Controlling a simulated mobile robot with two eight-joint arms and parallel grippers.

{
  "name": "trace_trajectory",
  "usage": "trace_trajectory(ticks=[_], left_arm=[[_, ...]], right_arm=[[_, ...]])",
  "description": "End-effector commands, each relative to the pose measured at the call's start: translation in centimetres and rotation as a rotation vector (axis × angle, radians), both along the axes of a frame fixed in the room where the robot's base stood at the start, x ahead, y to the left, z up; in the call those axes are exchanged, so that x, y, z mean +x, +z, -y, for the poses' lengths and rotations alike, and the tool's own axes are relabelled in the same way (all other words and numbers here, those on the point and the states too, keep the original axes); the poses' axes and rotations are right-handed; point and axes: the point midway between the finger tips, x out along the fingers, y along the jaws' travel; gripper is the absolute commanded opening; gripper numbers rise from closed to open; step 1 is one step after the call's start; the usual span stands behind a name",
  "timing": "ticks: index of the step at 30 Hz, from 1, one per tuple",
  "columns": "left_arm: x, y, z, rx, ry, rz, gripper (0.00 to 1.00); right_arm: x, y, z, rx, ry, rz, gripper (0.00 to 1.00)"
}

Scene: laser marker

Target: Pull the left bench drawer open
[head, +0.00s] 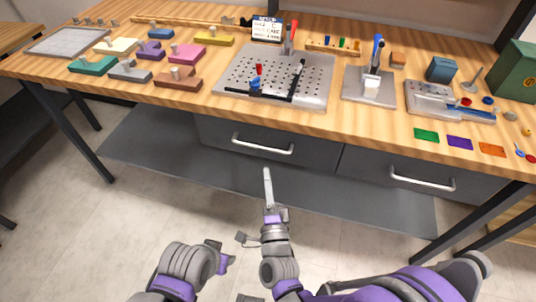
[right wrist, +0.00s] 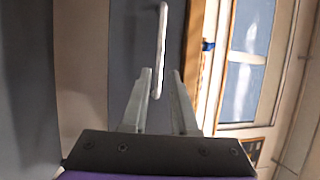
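The left bench drawer (head: 218,134) is a dark grey front under the wooden bench top, and it looks shut. Its pale bar handle (head: 262,145) runs across the front. My right gripper (head: 267,170) points up toward this handle from below in the head view. In the right wrist view the handle (right wrist: 161,45) stands upright in the picture, in line with the gap between the two fingers of the right gripper (right wrist: 161,74). These fingers are apart, and no grip on the handle shows. My left gripper (head: 219,257) is low at the bottom, its fingers unclear.
A second drawer with its own handle (head: 421,184) is to the right. A grey lower shelf (head: 180,160) runs beneath the drawers. The bench top (head: 200,104) holds a perforated plate (head: 318,85), coloured blocks and several fixtures. The floor in front is open.

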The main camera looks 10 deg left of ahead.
Motion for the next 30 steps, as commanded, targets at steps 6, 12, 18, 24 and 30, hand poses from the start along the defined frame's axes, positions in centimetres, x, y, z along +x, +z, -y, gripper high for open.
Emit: trace_trajectory(ticks=[6,12,18,24,30], left_arm=[[0.0,-0.1,0.0,0.0,0.0,0.0,0.5],[0.1,-0.4,0.0,0.0,0.0,-0.001,0.5],[0.1,-0.6,0.0,0.0,0.0,-0.001,0.5],[0.1,-0.6,0.0,0.0,0.0,-0.001,0.5],[0.1,-0.6,0.0,0.0,0.0,-0.001,0.5]], right_arm=[[3.8,0.8,-1.4,-0.003,-0.001,-0.001,0.27],[7.0,1.4,-2.6,-0.004,-0.001,0.0,0.27],[8.6,1.7,-3.2,-0.005,0.0,0.0,0.27],[8.9,1.8,-3.3,-0.005,0.0,0.0,0.27],[8.8,1.8,-3.3,-0.005,0.0,0.0,0.13]])
